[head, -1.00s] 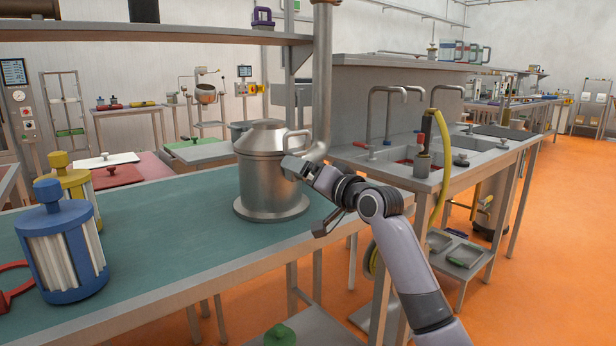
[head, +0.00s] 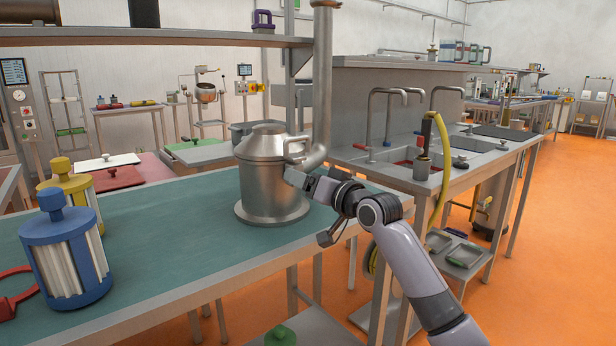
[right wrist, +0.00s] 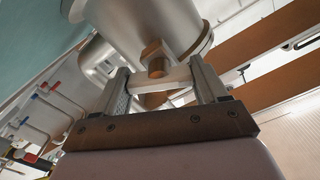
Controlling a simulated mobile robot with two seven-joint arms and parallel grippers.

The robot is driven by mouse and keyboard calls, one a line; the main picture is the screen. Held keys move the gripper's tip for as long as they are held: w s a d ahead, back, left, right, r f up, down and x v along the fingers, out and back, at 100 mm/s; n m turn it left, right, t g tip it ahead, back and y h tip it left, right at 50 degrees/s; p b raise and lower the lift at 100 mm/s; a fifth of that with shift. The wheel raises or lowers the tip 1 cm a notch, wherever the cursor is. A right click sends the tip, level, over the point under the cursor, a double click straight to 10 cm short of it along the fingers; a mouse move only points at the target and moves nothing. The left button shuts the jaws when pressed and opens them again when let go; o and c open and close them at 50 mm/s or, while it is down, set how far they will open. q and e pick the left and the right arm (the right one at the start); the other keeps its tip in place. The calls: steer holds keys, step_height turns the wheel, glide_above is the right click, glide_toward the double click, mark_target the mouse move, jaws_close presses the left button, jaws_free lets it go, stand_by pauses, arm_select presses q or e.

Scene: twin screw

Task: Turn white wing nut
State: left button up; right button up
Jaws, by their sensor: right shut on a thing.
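A grey metal vessel (head: 262,180) with a lid and side handle stands on the green-topped bench. It also shows at the top of the right wrist view (right wrist: 135,22). My right gripper (head: 290,178) is at the right side of the vessel. In the right wrist view my right gripper (right wrist: 162,76) has its two fingers on either side of the white wing nut (right wrist: 178,77), shut on its wings. A brown stud (right wrist: 156,56) stands out at the nut's middle. The wing nut is hidden in the head view. My left gripper is not in view.
A blue canister (head: 65,258) and a yellow one (head: 75,190) stand on the bench (head: 170,240) at left. A vertical metal post (head: 323,80) rises behind the vessel. A sink unit (head: 400,165) is at right.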

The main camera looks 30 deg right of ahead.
steer(key=shift+r+n+p, duration=0.15)
steer(key=shift+n+p, duration=0.6)
steer(key=shift+n, duration=0.45)
steer(key=shift+n+p, duration=0.4)
steer(key=shift+n, duration=0.2)
steer(key=shift+n+p, duration=0.35)
steer(key=shift+n, duration=0.55)
steer(key=o, duration=1)
steer(key=shift+o, duration=0.3)
